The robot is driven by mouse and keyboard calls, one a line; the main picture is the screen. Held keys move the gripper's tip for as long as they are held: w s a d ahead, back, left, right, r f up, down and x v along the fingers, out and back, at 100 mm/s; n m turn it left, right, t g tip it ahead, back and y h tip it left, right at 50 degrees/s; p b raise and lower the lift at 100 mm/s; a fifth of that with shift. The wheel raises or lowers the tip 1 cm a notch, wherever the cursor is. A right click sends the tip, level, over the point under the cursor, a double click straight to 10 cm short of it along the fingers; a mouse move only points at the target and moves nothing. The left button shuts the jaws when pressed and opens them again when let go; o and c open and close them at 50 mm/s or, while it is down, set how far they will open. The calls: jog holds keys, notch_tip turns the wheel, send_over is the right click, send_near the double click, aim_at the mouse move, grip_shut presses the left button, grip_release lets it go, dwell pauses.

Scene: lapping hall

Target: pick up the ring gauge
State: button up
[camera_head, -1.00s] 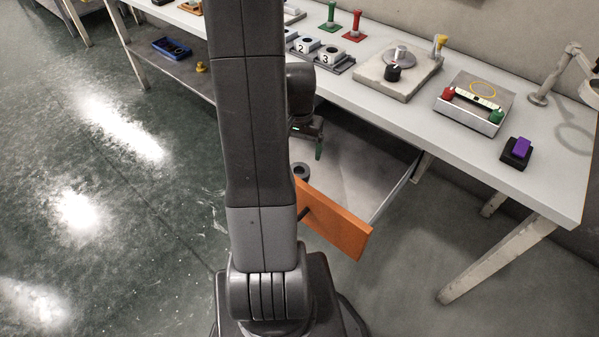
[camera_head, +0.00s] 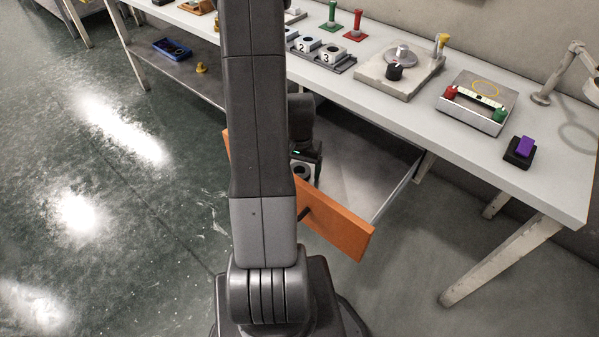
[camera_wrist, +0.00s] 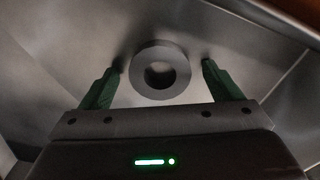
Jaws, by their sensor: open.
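The ring gauge (camera_wrist: 160,52) is a dark grey ring with a round hole, lying on the metal floor of an open drawer. In the wrist view it lies between and slightly beyond the green fingertips of my gripper (camera_wrist: 163,64), with a gap on each side. My gripper is open and empty.
The drawer (camera_head: 362,170) has metal walls around the ring gauge. Above it is the grey worktop (camera_head: 420,125), with a plate with a black knob (camera_head: 394,73), a tray with a level (camera_head: 470,118), and a purple-topped block (camera_head: 522,148). The drawer floor right of the ring looks clear.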

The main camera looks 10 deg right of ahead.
jog(key=c, duration=1.1)
jog(key=shift+c, duration=0.2)
